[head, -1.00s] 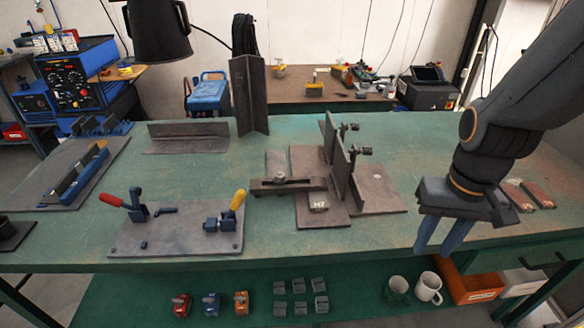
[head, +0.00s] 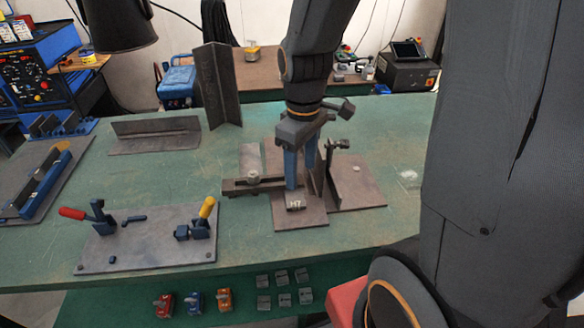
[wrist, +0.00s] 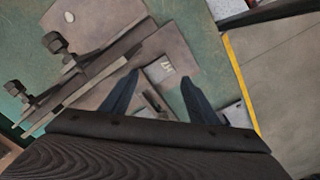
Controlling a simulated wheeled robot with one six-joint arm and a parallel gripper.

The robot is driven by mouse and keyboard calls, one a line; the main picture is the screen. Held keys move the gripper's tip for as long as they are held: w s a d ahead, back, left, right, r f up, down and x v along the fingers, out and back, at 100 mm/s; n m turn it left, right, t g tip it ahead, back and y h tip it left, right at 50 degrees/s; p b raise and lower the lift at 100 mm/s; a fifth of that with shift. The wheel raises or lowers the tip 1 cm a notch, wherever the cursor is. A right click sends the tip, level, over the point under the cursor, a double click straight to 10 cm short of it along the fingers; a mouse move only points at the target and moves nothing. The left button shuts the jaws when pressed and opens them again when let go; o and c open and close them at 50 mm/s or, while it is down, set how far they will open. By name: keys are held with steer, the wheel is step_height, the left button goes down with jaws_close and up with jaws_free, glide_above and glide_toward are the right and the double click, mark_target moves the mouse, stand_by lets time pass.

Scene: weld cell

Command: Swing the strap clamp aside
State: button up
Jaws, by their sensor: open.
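The strap clamp (head: 236,187) is a dark flat bar with a round knob (head: 253,177) on top, lying across the left part of the steel fixture (head: 300,219). My gripper (head: 299,178) points down over the fixture, at the bar's right end, its blue fingers apart and nothing seen held. In the wrist view the open fingers (wrist: 158,84) flank part of the fixture near the tag marked H7 (wrist: 163,68). That tag also shows below the fingers in the head view (head: 296,206). My fingers hide the bar's right end; I cannot tell whether they touch it.
Upright plates (head: 335,175) with dark clamps stand just right of my fingers. A plate with red-handled and yellow-handled clamps (head: 150,242) lies at the front left. An angle piece (head: 218,90) stands behind.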

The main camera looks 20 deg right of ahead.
steer(key=w+n, duration=0.1)
steer(key=n, duration=0.1)
steer(key=w+n+p, duration=0.1)
steer(key=w+n, duration=0.1)
steer(key=w+n+p, duration=0.1)
steer(key=w+n, duration=0.1)
steer(key=n, duration=0.1)
steer(key=shift+w+d+r, duration=0.1)
steer(key=shift+w+d, duration=0.15)
steer(key=shift+d, duration=0.05)
steer(key=shift+w+d+n, duration=0.1)
steer(key=shift+w+n, duration=0.3)
steer(key=shift+n, duration=0.3)
steer(key=shift+f+p, duration=0.65)
steer(key=shift+f, duration=3.35)
jaws_close()
